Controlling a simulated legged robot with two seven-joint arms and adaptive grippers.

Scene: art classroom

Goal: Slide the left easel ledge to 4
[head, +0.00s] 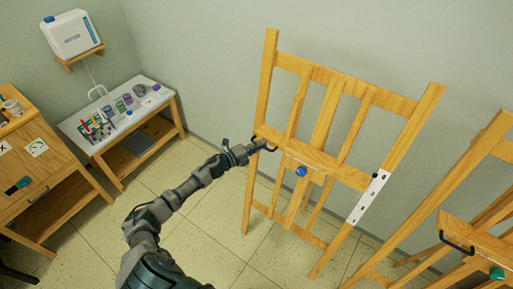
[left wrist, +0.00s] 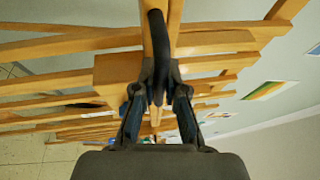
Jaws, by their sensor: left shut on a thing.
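The left easel (head: 322,110) is wooden and stands near the wall. Its ledge (head: 335,168) runs across the front, with a blue knob (head: 300,171) below it. A white number scale (head: 367,199) is on the right upright; a dark mark shows near its upper part, and the digits are too small to read surely. My left gripper (head: 262,147) is at the left end of the ledge, shut on its dark handle. In the left wrist view the dark handle (left wrist: 156,45) runs between the two fingers (left wrist: 158,105). My right gripper is out of view.
A second easel (head: 480,240) with a green knob (head: 497,273) stands close at the right. A white-topped table (head: 135,117) with cups and a wooden cabinet (head: 30,170) are at the left. Tiled floor (head: 215,235) is clear between them and the left easel.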

